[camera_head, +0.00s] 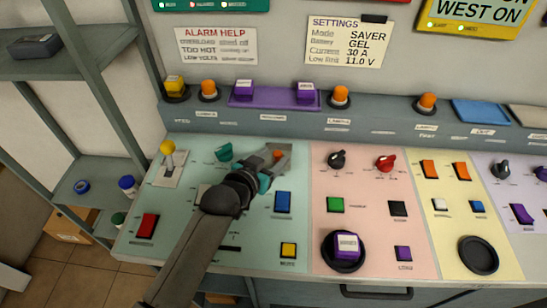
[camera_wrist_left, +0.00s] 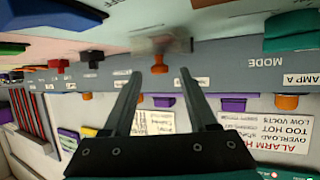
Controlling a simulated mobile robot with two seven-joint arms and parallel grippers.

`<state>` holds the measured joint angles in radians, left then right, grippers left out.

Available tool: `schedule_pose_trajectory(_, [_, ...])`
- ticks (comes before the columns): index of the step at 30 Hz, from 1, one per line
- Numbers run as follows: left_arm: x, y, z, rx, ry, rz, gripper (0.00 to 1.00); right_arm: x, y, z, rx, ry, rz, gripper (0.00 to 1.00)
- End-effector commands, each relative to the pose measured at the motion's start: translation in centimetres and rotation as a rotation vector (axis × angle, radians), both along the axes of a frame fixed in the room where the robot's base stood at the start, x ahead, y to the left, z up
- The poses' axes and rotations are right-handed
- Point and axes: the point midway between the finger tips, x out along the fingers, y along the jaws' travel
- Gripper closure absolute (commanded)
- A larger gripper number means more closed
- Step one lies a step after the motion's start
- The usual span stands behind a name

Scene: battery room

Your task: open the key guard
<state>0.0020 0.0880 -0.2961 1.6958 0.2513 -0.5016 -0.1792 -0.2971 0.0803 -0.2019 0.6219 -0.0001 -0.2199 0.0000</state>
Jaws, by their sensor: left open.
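A small see-through grey cover (camera_head: 284,160), which looks like the key guard, stands at the back of the pale green panel with something orange under it. In the left wrist view the cover (camera_wrist_left: 160,45) is a blurred, see-through box over an orange-red part, just beyond my fingertips. My left gripper (camera_head: 267,168) reaches over the panel to the cover and hides part of it. In the left wrist view my gripper (camera_wrist_left: 158,72) is open, with nothing between its fingers. I cannot tell whether a finger touches the cover. My right gripper is not in view.
On the green panel are a teal knob (camera_head: 224,152), a yellow-topped lever (camera_head: 168,150), a blue switch (camera_head: 283,202) and a red switch (camera_head: 147,226). The pink panel (camera_head: 365,240) holds several knobs and buttons. A grey ledge (camera_head: 390,117) with lamps runs behind.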

Motion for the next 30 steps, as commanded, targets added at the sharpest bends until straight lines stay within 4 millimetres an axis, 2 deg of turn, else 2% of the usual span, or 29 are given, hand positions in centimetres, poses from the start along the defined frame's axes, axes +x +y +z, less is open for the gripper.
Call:
schedule_pose_trajectory(13, [0.64,-0.30,-0.22,0.000,-0.001,0.000,0.43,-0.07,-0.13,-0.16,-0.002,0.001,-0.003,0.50])
schedule_pose_trajectory(27, [0.63,-0.26,-0.24,0.000,-0.001,0.000,0.95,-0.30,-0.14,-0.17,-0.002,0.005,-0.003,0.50])
schedule_pose_trajectory(30, [0.63,-0.26,-0.24,0.000,-0.001,0.000,1.00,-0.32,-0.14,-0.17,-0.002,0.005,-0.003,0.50])
